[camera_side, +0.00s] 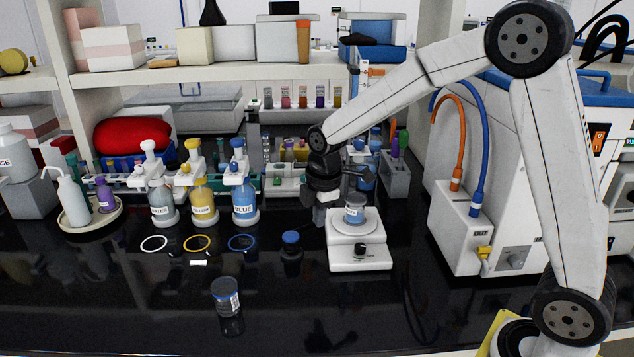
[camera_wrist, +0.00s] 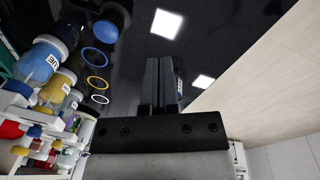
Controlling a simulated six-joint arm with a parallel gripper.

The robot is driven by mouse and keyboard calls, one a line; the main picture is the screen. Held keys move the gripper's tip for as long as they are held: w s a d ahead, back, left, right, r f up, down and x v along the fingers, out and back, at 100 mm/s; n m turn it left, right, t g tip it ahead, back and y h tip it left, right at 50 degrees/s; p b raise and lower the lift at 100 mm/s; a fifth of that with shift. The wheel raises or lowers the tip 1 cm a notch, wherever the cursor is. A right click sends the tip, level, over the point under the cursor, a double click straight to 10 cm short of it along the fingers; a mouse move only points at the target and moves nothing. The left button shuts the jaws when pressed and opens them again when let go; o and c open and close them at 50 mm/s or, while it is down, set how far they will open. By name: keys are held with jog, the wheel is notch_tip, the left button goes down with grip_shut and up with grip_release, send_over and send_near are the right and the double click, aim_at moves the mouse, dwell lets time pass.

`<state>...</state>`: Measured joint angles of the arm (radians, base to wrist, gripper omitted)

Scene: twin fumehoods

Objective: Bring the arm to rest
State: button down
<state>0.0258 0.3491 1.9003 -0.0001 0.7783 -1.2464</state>
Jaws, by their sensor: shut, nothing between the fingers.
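My gripper (camera_wrist: 160,62) shows in the wrist view with its two dark fingers together and nothing between them. In the side view my gripper hangs from the arm's end just left of a white balance-like device (camera_side: 360,257), above the black bench; its fingertips are hard to make out there.
A blue-lidded jar (camera_side: 291,243) and a labelled jar (camera_side: 226,296) stand on the bench. Blue (camera_side: 242,242), yellow (camera_side: 197,243) and white (camera_side: 154,243) rings lie before several dispenser bottles (camera_side: 202,205). A shelf (camera_side: 220,74) runs behind. The front bench is largely clear.

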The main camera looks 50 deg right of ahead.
jog(key=s+f+m, duration=0.2)
jog(key=s+m, duration=0.5)
jog(key=s, duration=0.1)
jog(key=s+a+f+m+t, duration=0.1)
jog(key=s+f+m, duration=0.1)
jog(key=s+m, duration=0.5)
jog(key=shift+s+f, duration=0.3)
jog(key=shift+s, duration=0.15)
